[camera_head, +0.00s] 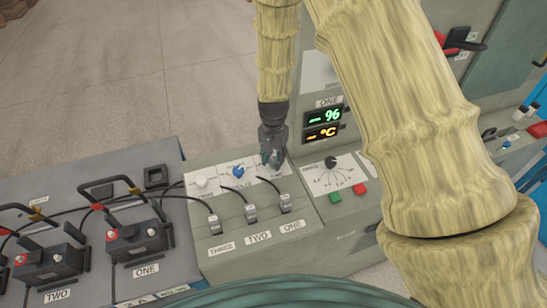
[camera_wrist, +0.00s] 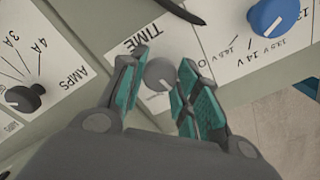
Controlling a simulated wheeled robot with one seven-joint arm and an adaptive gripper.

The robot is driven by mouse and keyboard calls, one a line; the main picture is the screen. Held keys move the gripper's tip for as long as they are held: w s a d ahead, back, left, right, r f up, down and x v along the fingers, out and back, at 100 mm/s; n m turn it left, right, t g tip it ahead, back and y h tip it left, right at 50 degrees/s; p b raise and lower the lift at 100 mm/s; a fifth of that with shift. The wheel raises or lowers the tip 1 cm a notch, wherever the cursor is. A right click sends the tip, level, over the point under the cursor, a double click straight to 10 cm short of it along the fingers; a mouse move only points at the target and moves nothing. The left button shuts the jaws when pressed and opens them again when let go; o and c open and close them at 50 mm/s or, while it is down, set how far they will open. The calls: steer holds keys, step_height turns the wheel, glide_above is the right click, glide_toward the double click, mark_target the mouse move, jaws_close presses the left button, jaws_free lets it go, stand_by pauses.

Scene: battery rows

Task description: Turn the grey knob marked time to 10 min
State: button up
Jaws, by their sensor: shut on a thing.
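The grey knob (camera_wrist: 160,76) sits on a white label marked TIME (camera_wrist: 142,42), with a light pointer line on its face. My gripper (camera_wrist: 163,64) is around the knob from above, one finger on each side, shut on it. In the head view my gripper (camera_head: 273,157) comes straight down onto the sloped charger panel and hides most of the knob. The scale marks around the knob are mostly hidden by the fingers, so the setting cannot be read.
A blue voltage knob (camera_wrist: 273,18) and a black AMPS knob (camera_wrist: 24,98) flank the grey knob. Green (camera_head: 335,197) and red (camera_head: 360,188) buttons are on the panel. Cable plugs (camera_head: 251,213) stand in front. Batteries (camera_head: 135,241) stand at left.

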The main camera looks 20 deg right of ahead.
mark_target(274, 160)
steer(key=shift+m, duration=0.3)
steer(key=o, duration=1.1)
steer(key=shift+c, duration=0.2)
step_height(274, 160, up, 12)
stand_by(0.5)
